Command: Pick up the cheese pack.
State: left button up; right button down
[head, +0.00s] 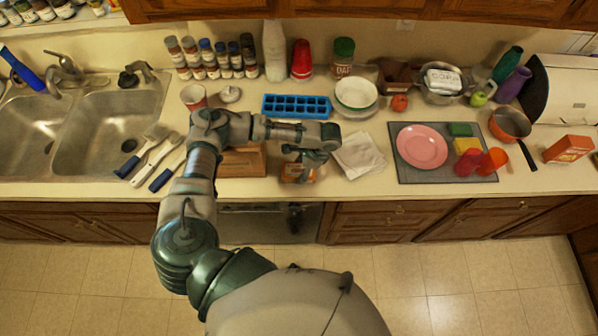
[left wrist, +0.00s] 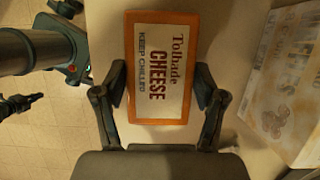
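The cheese pack (left wrist: 160,68) is a flat box with an orange border and a white label reading "CHEESE", clear in the left wrist view. In the head view the cheese pack (head: 291,173) lies near the counter's front edge, partly hidden under my left gripper (head: 308,165). In the left wrist view my left gripper (left wrist: 161,88) points at the pack, with one finger beside each long side. The fingers are apart, with a thin gap at the left side; I cannot tell if the right finger touches.
Behind is a blue ice tray (head: 297,106). A grey mat (head: 408,174) with a pink plate (head: 422,147) lies to the right. Sink and brushes are left.

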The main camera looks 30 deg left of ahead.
pick_arm(q)
jog(key=shift+c, duration=1.2)
